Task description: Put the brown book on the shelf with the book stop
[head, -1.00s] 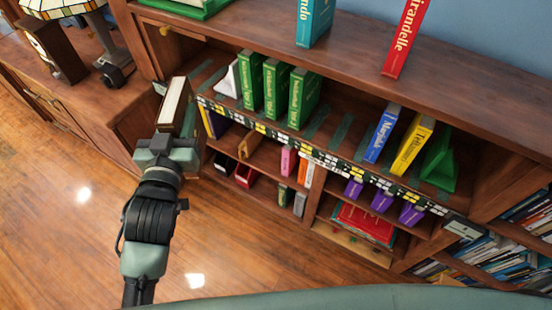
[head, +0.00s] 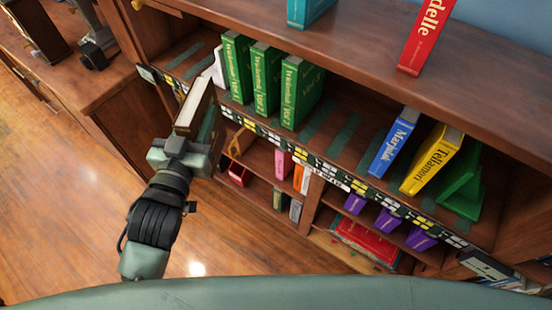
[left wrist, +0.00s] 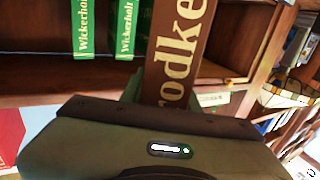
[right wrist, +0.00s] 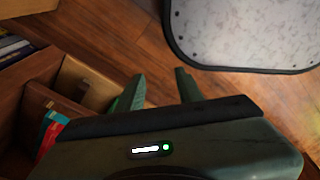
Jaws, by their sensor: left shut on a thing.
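My left gripper (head: 188,148) is shut on the brown book (head: 194,104), held upright in front of the bookcase's left part. In the left wrist view the brown book (left wrist: 180,50) shows its spine with pale lettering, partly cut off. The open shelf (head: 345,135) holds three green books (head: 262,80), a blue book (head: 394,142) and a yellow book (head: 432,160). A green book stop (head: 462,185) stands at its right end, beside the yellow book. A white piece (head: 217,70) stands left of the green books, partly hidden. My right gripper (right wrist: 160,90) is open and empty in the right wrist view.
A teal book (head: 308,10) and a red book (head: 424,38) stand on the bookcase top. Lower compartments hold purple books (head: 388,219) and other items. The shelf is clear between the green and blue books. A wooden cabinet (head: 110,85) stands at left.

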